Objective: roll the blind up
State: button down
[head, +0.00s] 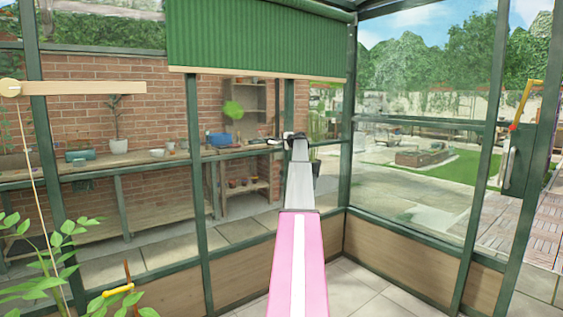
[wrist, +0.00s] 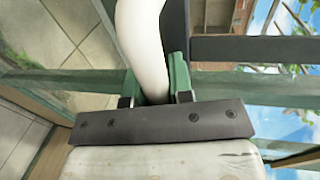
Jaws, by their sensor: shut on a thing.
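The green blind (head: 255,38) hangs partly down at the top of the glass wall, with a pale wooden bar (head: 258,73) along its lower edge. My gripper (head: 293,138) is in the middle of the head view, below the blind and apart from it in the picture. In the wrist view my gripper (wrist: 154,82) is shut on a smooth white rod (wrist: 140,40), which bends and passes between the green-sided fingers. I cannot tell what the rod belongs to. In the head view it is too small or hidden to make out.
A wooden arm (head: 85,88) with a round end and a hanging cord (head: 38,190) is at the left, above a leafy plant (head: 50,250). Tiled floor (head: 365,292) lies below.

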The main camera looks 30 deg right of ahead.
notch_tip(320, 180, up, 37)
jog(key=shift+f, duration=0.2)
jog(key=c, duration=1)
grip_release()
jog(key=shift+s+r, duration=0.1)
jog(key=shift+s, duration=0.6)
send_near(278, 80)
jog(key=v, duration=0.4)
jog(key=shift+s+d+r, duration=0.15)
jog(key=shift+r, duration=0.05)
jog(key=shift+f, duration=0.1)
